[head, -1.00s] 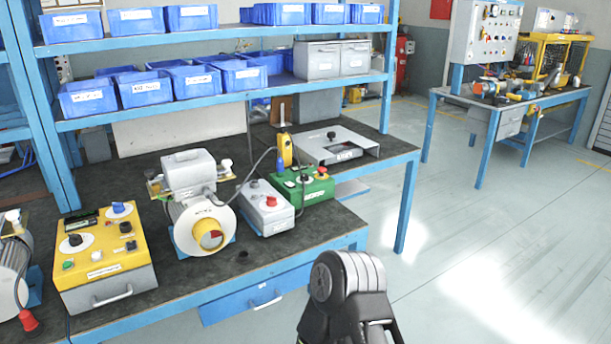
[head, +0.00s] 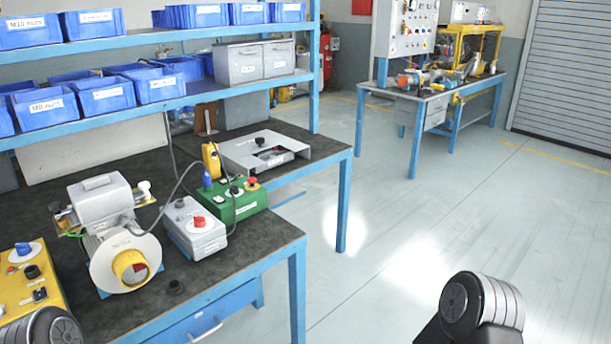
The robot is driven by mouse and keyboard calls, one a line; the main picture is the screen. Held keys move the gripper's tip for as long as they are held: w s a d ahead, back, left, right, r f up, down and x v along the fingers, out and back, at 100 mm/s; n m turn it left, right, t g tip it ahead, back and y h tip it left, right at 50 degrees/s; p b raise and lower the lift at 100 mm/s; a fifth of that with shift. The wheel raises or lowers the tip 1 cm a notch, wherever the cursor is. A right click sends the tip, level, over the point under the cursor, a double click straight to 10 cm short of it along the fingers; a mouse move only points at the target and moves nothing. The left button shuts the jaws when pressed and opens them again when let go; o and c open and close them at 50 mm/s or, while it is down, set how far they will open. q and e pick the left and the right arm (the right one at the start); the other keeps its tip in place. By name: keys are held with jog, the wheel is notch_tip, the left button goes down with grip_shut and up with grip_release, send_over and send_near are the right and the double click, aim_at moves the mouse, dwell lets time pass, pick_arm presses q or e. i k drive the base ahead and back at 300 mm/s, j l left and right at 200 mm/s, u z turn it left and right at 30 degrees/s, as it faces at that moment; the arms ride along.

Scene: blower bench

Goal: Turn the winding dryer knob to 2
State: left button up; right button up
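No label that I can read names the winding dryer. A flat grey metal unit (head: 264,150) with a black knob (head: 260,142) on top and a dark front opening stands at the back right of the bench. A yellow control box (head: 24,281) with a blue knob (head: 23,249) and a black knob (head: 32,271) is cut off at the lower left. Knob settings are too small to read. Neither gripper shows; only dark rounded parts of my arms are at the lower left and lower right, apart from the knobs.
A motor unit with a yellow-ringed port (head: 131,268), a grey box with a red button (head: 195,228) and a green box (head: 236,200) stand on the bench (head: 262,237). Blue bins fill shelves above. Open floor (head: 400,240) lies to the right, before a second bench (head: 423,93).

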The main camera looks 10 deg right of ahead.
aim_at(234, 188)
jog(key=i+l+z, duration=0.15)
jog(key=i+z, duration=0.2)
jog(key=i, duration=0.3)
jog(key=i+z, duration=0.3)
jog(key=i, duration=0.35)
